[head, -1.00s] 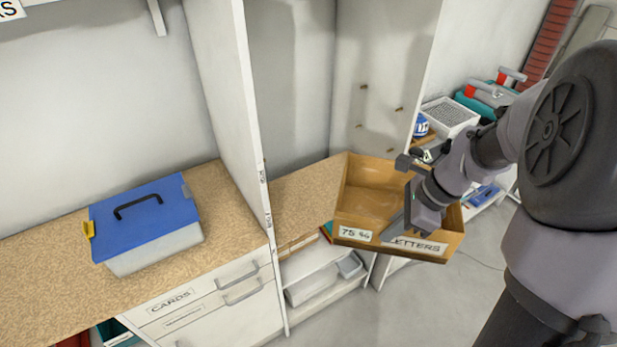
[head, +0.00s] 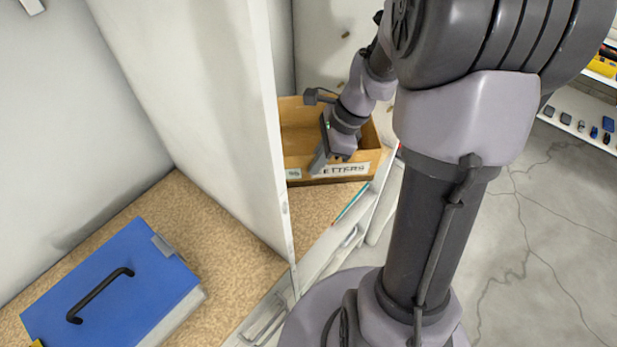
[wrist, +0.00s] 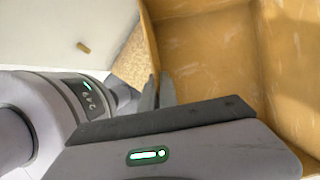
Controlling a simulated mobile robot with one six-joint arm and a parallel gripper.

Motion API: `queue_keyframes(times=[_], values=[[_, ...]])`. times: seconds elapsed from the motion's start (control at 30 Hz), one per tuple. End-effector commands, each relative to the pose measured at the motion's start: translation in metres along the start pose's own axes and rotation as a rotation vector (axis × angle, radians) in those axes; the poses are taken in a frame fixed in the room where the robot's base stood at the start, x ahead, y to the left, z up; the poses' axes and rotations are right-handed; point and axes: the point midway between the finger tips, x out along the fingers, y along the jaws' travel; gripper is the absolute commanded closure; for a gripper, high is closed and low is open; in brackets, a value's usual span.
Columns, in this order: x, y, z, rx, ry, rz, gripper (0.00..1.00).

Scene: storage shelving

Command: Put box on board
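The box is an open brown box (head: 345,177) with a "LETTERS" label, inside the right-hand bay. The board is the tan speckled surface (head: 308,212) of that bay. The box is over its back part; I cannot tell whether its bottom touches the board. My gripper (head: 322,158) is at the front wall of the box, with one dark finger in front of the wall; it appears shut on that wall. In the wrist view the box interior (wrist: 215,70) fills the right side, and the gripper's fingers (wrist: 156,92) are beside its wall.
A white upright panel (head: 225,130) divides the bays. A blue-lidded case (head: 115,290) lies on the left counter. Small pegs (head: 346,35) stick out of the bay's wall. Cracked open floor (head: 540,240) lies at right, with a stocked shelf beyond.

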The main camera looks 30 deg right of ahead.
Motion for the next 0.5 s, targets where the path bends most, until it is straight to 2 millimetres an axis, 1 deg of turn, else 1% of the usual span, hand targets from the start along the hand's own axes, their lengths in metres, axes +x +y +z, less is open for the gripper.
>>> queue_keyframes(times=[0.03,0.1,0.2,0.27,0.4,0.5], values=[[0.012,0.001,-0.005,0.001,0.0,0.002,1.0],[0.028,0.001,-0.011,0.001,0.0,0.003,1.0],[0.048,0.001,-0.02,0.001,0.0,0.003,1.0],[0.057,0.001,-0.024,0.0,0.0,0.003,1.0],[0.085,0.001,-0.035,0.0,0.0,0.002,1.0],[0.086,0.0,-0.035,-0.001,0.0,0.0,1.0]])
